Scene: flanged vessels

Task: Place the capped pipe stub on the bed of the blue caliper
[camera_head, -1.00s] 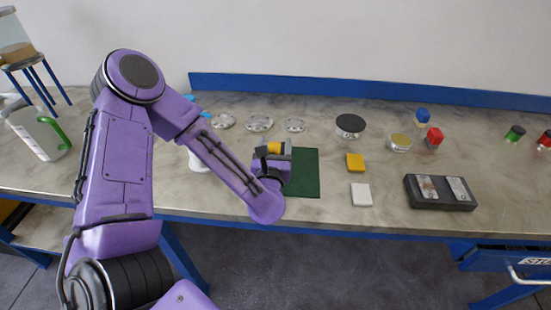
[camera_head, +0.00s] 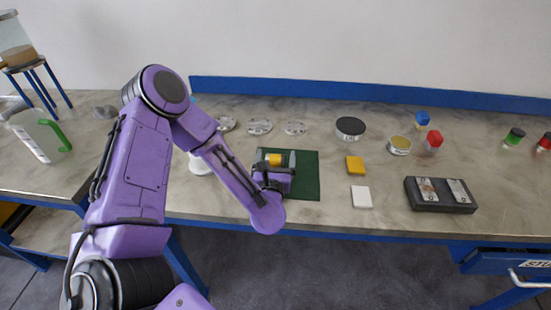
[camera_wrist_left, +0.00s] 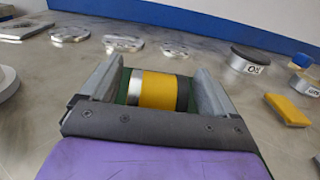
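The capped pipe stub (camera_head: 274,160), a short cylinder with a yellow middle, lies at the left part of the green mat (camera_head: 307,178). In the left wrist view the stub (camera_wrist_left: 157,90) lies crosswise, with a silver band and a dark grey end. My left gripper (camera_head: 277,162) is over the mat with its fingers on either side of the stub. In the left wrist view, slim green gaps show between the stub and the fingers (camera_wrist_left: 157,84), so it looks open. I cannot make out a blue caliper; my arm hides part of the bench. My right gripper is out of view.
Several silver discs (camera_head: 259,127) lie behind the mat. To its right are a black-topped can (camera_head: 350,127), a yellow block (camera_head: 355,164), a white block (camera_head: 361,197) and a dark tray (camera_head: 440,204). A jug (camera_head: 38,137) stands far left. The bench between the right-hand objects is bare.

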